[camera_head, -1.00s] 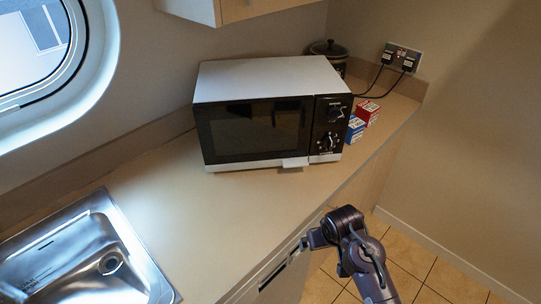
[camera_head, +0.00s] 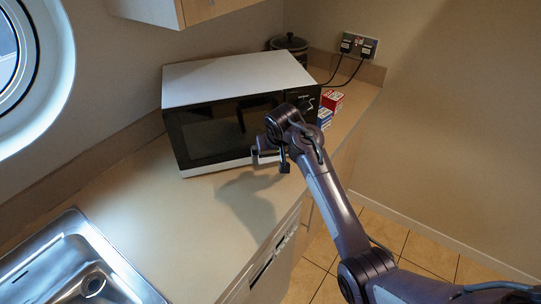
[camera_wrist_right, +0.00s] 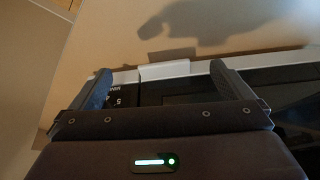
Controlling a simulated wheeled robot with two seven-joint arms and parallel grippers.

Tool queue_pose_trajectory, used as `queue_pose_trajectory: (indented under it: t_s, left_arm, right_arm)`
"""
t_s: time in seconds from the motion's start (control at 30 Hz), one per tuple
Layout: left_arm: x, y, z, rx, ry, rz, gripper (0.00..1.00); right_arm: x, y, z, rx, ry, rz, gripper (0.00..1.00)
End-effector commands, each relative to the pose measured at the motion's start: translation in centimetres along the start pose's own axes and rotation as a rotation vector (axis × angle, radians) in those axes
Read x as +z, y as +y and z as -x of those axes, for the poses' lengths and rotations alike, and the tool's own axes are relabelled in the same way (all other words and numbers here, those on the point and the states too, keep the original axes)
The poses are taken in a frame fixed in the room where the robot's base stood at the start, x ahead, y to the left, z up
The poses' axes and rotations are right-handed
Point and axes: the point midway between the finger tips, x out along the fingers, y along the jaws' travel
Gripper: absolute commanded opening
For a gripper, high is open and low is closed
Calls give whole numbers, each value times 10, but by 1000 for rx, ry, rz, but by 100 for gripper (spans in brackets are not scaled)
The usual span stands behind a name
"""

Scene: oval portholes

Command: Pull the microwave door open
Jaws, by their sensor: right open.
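The microwave (camera_head: 235,75) stands on the counter, white on top with a dark front. Its door (camera_head: 207,137) is closed, flush with the control panel. My right gripper (camera_head: 270,162) is open in front of the door's lower right part and hides the handle in the head view. In the right wrist view, the pale tab-like handle (camera_wrist_right: 165,71) lies between the two spread fingers of my right gripper (camera_wrist_right: 161,67). I cannot tell whether a finger touches it. My left gripper is not in view.
A metal sink (camera_head: 75,265) is at the lower left of the counter (camera_head: 150,205). Red (camera_head: 332,100) and blue (camera_head: 324,118) boxes stand right of the microwave, with a dark pot (camera_head: 290,45) behind. The counter before the door is clear.

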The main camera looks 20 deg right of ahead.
Motion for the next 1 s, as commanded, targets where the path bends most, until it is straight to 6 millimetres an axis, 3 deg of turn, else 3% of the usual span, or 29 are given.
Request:
queue_pose_trajectory:
  t_s: [0.1,0.2,0.37,0.7,1.0]
  left_arm:
    - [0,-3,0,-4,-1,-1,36]
    - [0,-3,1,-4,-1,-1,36]
    - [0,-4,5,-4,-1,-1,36]
    - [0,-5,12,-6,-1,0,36]
    - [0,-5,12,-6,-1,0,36]
  right_arm:
    - [-26,-3,9,-3,5,-18,100]
    - [-33,-4,10,-4,4,-24,100]
    - [-34,-4,-5,-2,2,-24,100]
    - [-34,-4,-55,-3,4,-25,100]
    - [-34,-4,-67,-3,6,-26,100]
